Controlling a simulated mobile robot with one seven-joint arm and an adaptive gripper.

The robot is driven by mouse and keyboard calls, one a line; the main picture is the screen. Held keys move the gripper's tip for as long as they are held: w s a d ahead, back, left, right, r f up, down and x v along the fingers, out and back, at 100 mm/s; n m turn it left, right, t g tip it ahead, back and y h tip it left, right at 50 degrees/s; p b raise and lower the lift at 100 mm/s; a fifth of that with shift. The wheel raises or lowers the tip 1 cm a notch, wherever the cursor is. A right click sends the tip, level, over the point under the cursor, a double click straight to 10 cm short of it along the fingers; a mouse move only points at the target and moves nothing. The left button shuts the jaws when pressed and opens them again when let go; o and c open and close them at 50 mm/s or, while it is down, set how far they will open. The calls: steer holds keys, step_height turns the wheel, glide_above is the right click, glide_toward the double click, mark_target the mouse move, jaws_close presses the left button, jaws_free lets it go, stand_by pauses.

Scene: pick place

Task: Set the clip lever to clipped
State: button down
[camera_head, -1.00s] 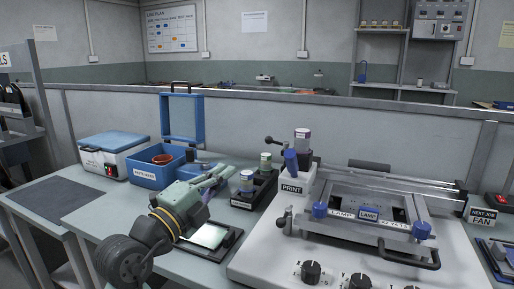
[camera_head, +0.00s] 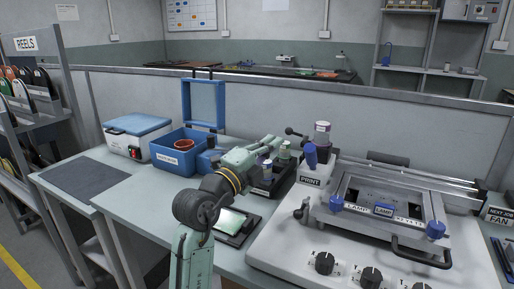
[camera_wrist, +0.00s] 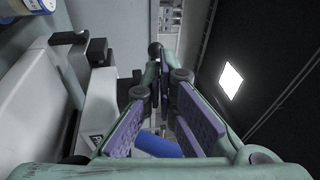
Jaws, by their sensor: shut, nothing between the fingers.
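No lever in view carries a readable clip label. A dark ball-ended lever (camera_head: 290,131) stands beside the PRINT post, and another dark lever (camera_head: 300,209) is on the left edge of the white printing machine (camera_head: 285,240). My gripper (camera_head: 274,146) is shut and empty, near the lever by the PRINT post. In the wrist view my gripper (camera_wrist: 160,88) has its purple-padded fingers together at the tips. A dark ball (camera_wrist: 155,49) shows just past the tips; contact cannot be told.
A blue bin (camera_head: 176,164) with a terracotta pot (camera_head: 183,145) is to the left. A framed screen with blue clamp knobs (camera_head: 336,202) lies on the machine. A dark mat (camera_head: 87,177) lies clear at far left.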

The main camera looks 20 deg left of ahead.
mark_target(287, 132)
steer(key=p+x, duration=0.1)
steer(key=x, duration=0.3)
steer(key=shift+p, duration=0.35)
steer(key=shift+w, duration=0.15)
